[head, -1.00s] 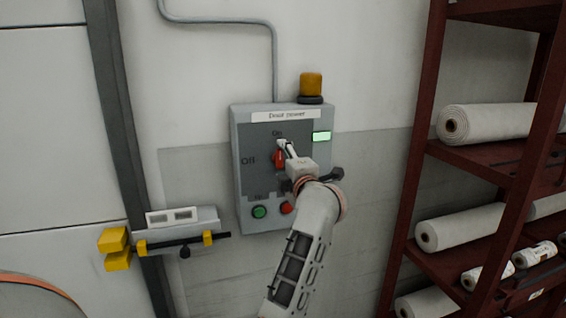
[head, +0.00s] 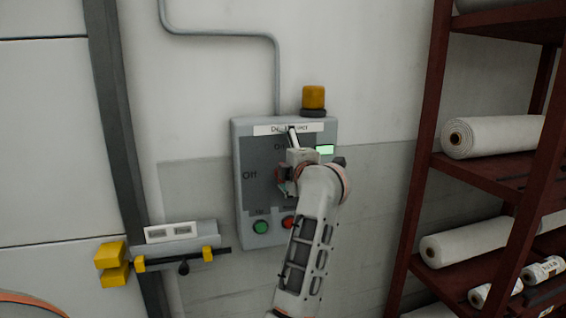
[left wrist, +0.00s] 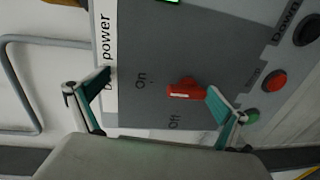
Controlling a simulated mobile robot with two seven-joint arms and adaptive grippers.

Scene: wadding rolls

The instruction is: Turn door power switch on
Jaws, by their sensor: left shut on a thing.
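The grey door power box (head: 247,205) is on the wall, with a white name label (head: 270,130) on top and "Off" at its left. My left gripper (head: 288,160) is at the box front, hiding much of the switch in the head view. In the left wrist view the red switch handle (left wrist: 185,90) lies between the fingers of my left gripper (left wrist: 160,82), close to the right-hand finger. The gripper is shut on it, its fingers still well apart. The handle points along the side toward "On"; its exact setting is unclear. My right gripper is not in view.
A green light (head: 325,150) is lit on the box. Green (head: 261,227) and red (head: 289,222) buttons sit below, an amber lamp (head: 313,97) on top. A yellow-and-black latch (head: 180,258) is at lower left. A red rack (head: 425,160) with white rolls stands at right.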

